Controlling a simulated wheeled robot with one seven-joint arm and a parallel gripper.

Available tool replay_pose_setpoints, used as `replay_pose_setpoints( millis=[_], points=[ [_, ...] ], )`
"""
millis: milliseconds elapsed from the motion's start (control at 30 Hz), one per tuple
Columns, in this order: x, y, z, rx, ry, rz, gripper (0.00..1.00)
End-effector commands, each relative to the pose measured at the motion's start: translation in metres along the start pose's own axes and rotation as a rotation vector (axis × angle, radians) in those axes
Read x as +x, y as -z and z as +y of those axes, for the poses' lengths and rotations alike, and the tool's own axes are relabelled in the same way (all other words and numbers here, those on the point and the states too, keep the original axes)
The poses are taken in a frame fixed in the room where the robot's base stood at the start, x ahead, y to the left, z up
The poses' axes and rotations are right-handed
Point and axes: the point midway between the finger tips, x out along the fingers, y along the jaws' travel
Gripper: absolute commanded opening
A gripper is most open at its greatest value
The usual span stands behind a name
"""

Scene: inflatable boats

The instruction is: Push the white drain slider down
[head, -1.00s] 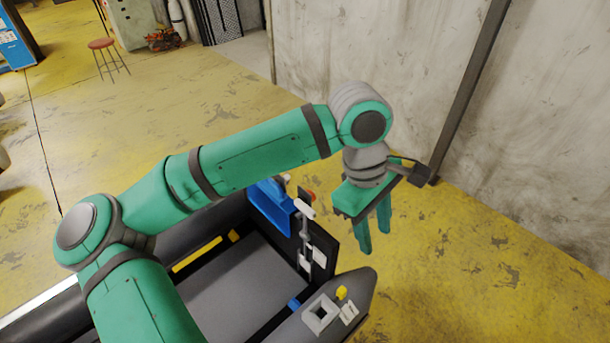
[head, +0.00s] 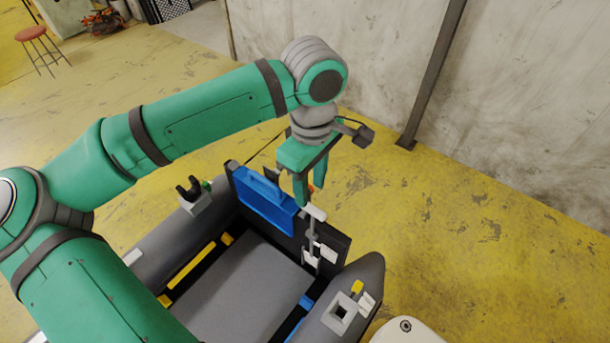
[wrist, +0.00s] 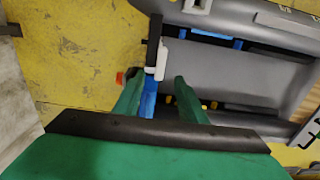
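The white drain slider (head: 315,213) shows as a small white handle at the top of a thin upright rod on the boat's dark transom (head: 338,248). In the wrist view a white piece that looks like the same slider (wrist: 161,60) lies just beyond the fingertips. My gripper (head: 311,194) points down above the transom, close to the slider's top. In the wrist view its two green fingers (wrist: 158,80) stand apart with nothing held between them. I cannot tell whether a finger touches the slider.
A blue panel (head: 262,198) is fixed on the transom left of the slider. White plates (head: 326,254) sit below it.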

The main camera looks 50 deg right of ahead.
Motion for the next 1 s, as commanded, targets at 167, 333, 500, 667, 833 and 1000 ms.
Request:
replay_pose_setpoints(
  millis=[167,333,500,667,833,1000],
  points=[
    [0.023,-0.003,0.002,0.008,0.0,-0.002,0.38],
    [0.044,-0.003,0.001,0.006,0.0,-0.003,0.38],
    [0.064,-0.001,0.0,0.001,-0.001,-0.001,0.38],
    [0.078,0.0,0.0,-0.001,0.0,0.0,0.38],
    [0.085,0.0,0.0,0.0,-0.001,0.0,0.38],
    [0.086,0.0,0.0,0.001,-0.001,0.0,0.38]
  ],
)
